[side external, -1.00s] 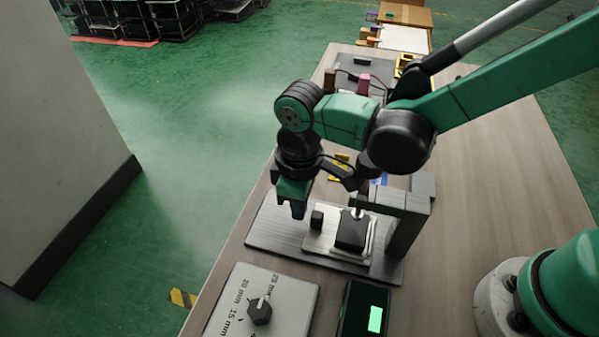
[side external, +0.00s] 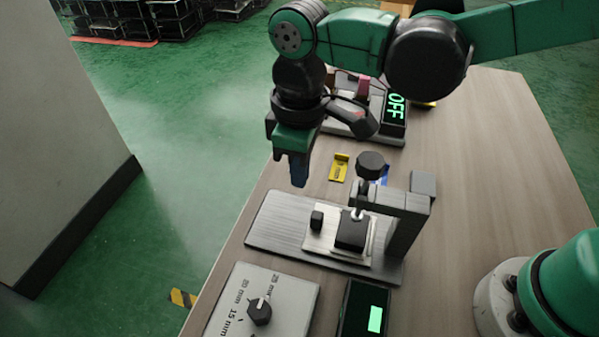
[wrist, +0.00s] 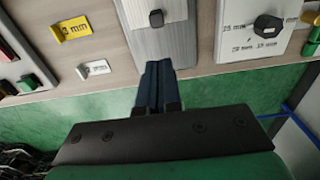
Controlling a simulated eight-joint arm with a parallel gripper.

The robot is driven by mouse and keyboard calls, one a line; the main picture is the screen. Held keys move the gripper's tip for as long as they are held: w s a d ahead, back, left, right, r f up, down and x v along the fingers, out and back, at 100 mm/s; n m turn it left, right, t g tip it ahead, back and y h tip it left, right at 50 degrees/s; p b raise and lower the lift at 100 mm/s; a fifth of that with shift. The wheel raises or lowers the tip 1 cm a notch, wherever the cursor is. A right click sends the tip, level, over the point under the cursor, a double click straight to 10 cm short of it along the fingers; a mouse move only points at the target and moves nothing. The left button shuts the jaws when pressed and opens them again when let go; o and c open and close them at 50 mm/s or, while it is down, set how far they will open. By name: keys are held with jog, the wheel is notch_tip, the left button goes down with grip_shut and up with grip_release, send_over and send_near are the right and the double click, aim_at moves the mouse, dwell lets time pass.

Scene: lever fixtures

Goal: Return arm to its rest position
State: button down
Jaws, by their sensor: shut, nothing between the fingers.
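My gripper (side external: 299,172) is shut and empty, pointing down. It hangs above the left end of a grey lever fixture (side external: 275,238), clear of it. In the wrist view my gripper's blue fingers (wrist: 158,75) are together, with the fixture's metal plate (wrist: 158,42) beyond them. The fixture carries a small black knob (side external: 316,219), a black block (side external: 353,231) and a grey upright arm (side external: 411,222) at its right. A round black knob (side external: 370,164) stands above the upright.
A dial box (side external: 290,296) with mm marks and a box with a lit green screen (side external: 375,319) stand in front. Behind are a yellow tag (side external: 339,168) and a box with an OFF display (side external: 396,108).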

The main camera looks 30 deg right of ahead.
jog(key=s+d+r+m+t, duration=0.1)
jog(key=d+m+t, duration=0.2)
jog(key=d, duration=0.6)
jog(key=s+d+r+m+t, duration=0.1)
jog(key=d+m+t, duration=0.3)
jog(key=d, duration=0.6)
jog(key=shift+r+m, duration=0.55)
jog(key=shift+m, duration=0.45)
